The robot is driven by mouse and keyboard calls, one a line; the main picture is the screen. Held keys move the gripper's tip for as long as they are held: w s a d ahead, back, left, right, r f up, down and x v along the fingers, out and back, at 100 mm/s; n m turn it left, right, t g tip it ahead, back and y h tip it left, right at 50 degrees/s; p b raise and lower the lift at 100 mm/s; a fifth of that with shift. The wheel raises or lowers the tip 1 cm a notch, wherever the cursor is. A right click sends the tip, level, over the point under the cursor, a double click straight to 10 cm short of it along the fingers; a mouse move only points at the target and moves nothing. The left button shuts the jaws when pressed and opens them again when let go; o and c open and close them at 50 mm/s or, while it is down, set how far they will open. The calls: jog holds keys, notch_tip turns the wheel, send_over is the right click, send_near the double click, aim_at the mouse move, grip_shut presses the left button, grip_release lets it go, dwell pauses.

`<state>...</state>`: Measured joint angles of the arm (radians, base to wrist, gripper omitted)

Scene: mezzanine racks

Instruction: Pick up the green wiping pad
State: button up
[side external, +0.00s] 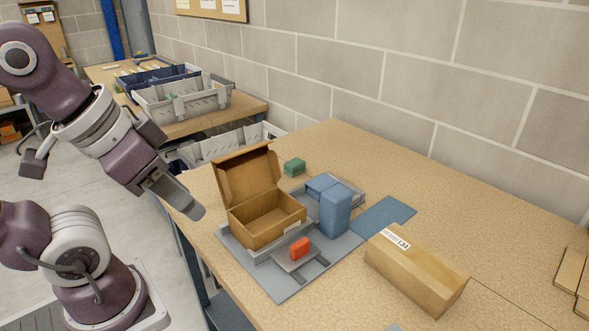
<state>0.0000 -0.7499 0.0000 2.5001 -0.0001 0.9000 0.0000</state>
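The green wiping pad (294,167) is a small green block. It lies on the wooden table (350,140) behind the open cardboard box, to the right of the box's raised lid. My gripper (180,198) hangs at the left edge of the table, left of the box and well apart from the pad. It points down and to the right. Only one grey finger shows clearly, so I cannot tell whether it is open or shut. Nothing is visible in it.
The open cardboard box (264,225) stands between my gripper and the pad. A grey fixture (275,285) holds a red block (299,248) and a blue block (335,210). A blue mat (384,216) and a closed carton (416,270) lie to the right. A block wall (400,70) stands behind.

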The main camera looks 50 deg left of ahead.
jog(key=shift+o, duration=0.2)
jog(key=o, duration=0.6)
